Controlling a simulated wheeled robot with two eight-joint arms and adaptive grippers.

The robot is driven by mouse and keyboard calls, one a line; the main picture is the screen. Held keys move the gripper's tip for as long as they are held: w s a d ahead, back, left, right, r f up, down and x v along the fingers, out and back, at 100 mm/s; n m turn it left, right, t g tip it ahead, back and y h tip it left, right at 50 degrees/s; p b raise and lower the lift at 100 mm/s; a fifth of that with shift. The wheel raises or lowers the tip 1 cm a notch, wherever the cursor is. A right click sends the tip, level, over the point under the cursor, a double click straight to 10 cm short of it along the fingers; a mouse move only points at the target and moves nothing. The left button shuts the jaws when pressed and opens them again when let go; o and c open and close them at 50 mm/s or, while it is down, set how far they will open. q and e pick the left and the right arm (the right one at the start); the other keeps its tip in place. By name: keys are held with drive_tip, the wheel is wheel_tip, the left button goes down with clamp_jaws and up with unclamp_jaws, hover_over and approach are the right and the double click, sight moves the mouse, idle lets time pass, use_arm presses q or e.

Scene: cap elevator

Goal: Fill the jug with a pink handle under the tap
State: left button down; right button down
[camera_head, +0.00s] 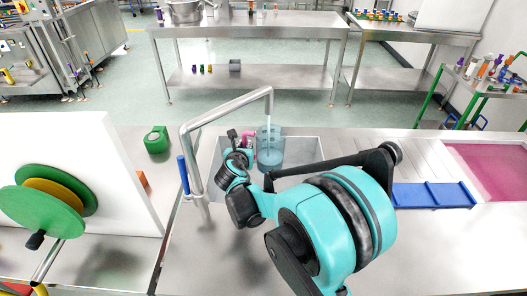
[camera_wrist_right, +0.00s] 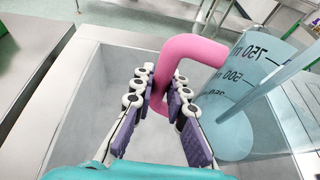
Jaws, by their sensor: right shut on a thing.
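The clear bluish jug (camera_head: 270,150) stands upright in the sink under the spout of the tap (camera_head: 228,102). A thin stream of water falls from the spout into it. Its pink handle (camera_head: 248,139) faces left. My right gripper (camera_head: 240,151) is at that handle. In the right wrist view the purple-padded fingers of my right gripper (camera_wrist_right: 160,95) are around the lower part of the pink handle (camera_wrist_right: 192,48). The jug (camera_wrist_right: 240,95) there shows volume marks, the stream crosses it, and its lower part looks bluer. The exact water level is unclear. My left gripper is not in view.
The steel sink (camera_head: 310,145) surrounds the jug. A blue tray (camera_head: 433,195) and a pink basin (camera_head: 495,168) are at right.

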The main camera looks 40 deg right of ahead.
sight(263, 150)
drive_tip(key=shift+s+d, duration=0.1)
drive_tip(key=shift+d, duration=0.1)
drive_tip(key=shift+a, duration=0.15)
drive_tip(key=shift+w+a, duration=0.35)
drive_tip(key=shift+a, duration=0.05)
drive_tip(key=shift+s, duration=0.15)
drive_tip(key=s+a+p, duration=0.1)
drive_tip(key=s+a, duration=0.3)
drive_tip(key=s, duration=0.2)
drive_tip(key=shift+s, duration=0.35)
idle(0.3)
drive_tip(key=shift+r, duration=0.1)
idle(1.1)
